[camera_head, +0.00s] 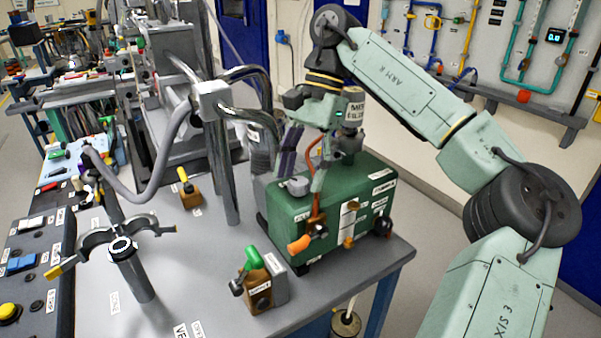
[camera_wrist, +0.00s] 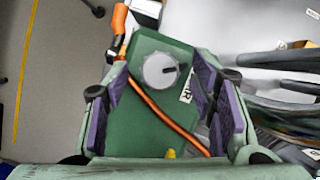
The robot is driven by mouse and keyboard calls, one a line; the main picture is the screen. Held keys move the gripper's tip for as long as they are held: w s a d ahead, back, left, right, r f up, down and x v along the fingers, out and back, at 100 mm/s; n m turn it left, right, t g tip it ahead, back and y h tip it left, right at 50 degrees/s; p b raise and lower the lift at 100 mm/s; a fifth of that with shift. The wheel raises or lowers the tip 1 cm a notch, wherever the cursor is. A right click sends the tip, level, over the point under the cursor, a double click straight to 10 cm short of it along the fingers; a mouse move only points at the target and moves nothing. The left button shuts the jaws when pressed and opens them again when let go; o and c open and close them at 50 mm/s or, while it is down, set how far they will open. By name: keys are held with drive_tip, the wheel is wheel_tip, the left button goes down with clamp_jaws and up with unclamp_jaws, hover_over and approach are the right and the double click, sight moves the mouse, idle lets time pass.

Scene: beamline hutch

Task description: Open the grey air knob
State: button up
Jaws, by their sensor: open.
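The grey air knob (camera_head: 298,186) is a round dial on top of the green box (camera_head: 340,215). In the wrist view the knob (camera_wrist: 160,71) shows a dark pointer mark toward the right, with a label ending in "R" (camera_wrist: 187,91) beside it. My gripper (camera_head: 306,163) is open, pointing down over the green box close to the knob. I cannot tell how far above the knob the fingertips are.
An orange hose (camera_wrist: 160,108) crosses the green top beside the knob. An orange-handled valve (camera_head: 300,243) is on the box's front. A green-handled valve block (camera_head: 257,285) stands in front. Chrome pipes (camera_head: 228,170) rise close to the left. A clamp stand (camera_head: 130,260) is further left.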

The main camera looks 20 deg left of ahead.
drive_tip(key=v, duration=0.6)
drive_tip(key=shift+r, duration=0.4)
